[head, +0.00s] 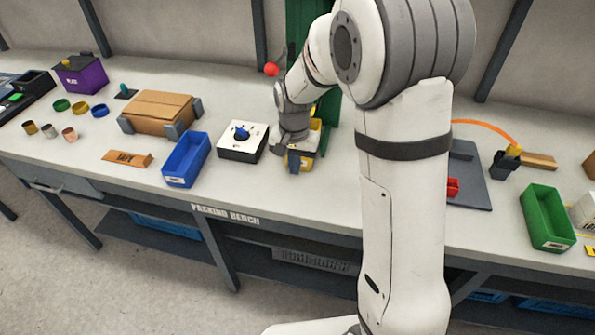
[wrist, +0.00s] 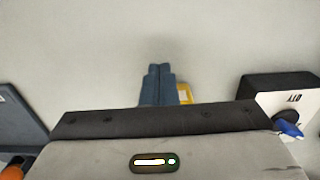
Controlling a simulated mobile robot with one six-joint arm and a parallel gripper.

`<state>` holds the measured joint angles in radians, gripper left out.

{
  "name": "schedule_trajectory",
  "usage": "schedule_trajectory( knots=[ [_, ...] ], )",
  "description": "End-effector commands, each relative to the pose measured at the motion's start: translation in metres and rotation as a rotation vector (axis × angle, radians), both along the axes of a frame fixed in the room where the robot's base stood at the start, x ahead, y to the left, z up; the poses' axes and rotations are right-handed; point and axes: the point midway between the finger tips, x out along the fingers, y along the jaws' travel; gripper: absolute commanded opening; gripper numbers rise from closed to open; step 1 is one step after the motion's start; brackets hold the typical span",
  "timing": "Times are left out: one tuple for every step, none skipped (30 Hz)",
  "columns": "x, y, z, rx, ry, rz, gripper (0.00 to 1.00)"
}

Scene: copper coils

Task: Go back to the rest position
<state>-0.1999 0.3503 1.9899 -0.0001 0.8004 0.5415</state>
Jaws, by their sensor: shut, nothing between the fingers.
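My gripper (head: 294,168) points down over the bench in the head view, between the white switch box and my own arm. Its fingers are together and empty in the wrist view (wrist: 157,72). A yellow item (head: 305,160) stands right by the gripper and is partly hidden by it; a small bit of it shows beside the fingers in the wrist view (wrist: 185,94). I cannot tell whether they touch.
The switch box (head: 240,143) with a blue knob and a blue bin (head: 186,160) lie left of the gripper. A green post (head: 298,30) stands behind it. A grey plate (head: 468,190) and green bin (head: 546,221) lie right of my arm.

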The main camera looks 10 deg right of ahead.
Motion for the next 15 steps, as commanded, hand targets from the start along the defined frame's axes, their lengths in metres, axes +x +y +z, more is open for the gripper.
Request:
schedule_trajectory(
  knots=[
    [0.001,0.0,0.013,0.001,-0.005,0.0,0.0],
    [0.001,0.0,0.019,0.001,-0.004,0.001,0.0],
    [0.0,0.0,0.026,0.001,-0.003,0.001,0.0],
    [0.001,0.0,0.032,0.001,-0.003,0.001,0.0],
    [0.0,0.0,0.037,0.001,-0.003,0.001,0.0],
    [0.0,0.0,0.043,0.001,-0.003,0.001,0.0],
    [0.0,0.0,0.046,0.0,-0.002,0.001,0.0],
    [0.0,0.0,0.049,0.0,0.0,0.001,0.0],
    [0.0,0.0,0.053,0.0,-0.001,0.001,0.0],
    [0.0,0.0,0.056,0.0,-0.001,0.0,0.0],
    [0.0,0.0,0.057,0.0,0.0,0.0,0.0],
    [0.0,0.0,0.059,0.0,0.0,0.0,0.0],
    [0.0,0.0,0.06,0.0,0.001,0.0,0.0],
    [0.0,0.0,0.061,0.0,0.001,0.0,0.0],
    [0.0,0.0,0.061,-0.001,0.001,0.0,0.0]
  ],
)
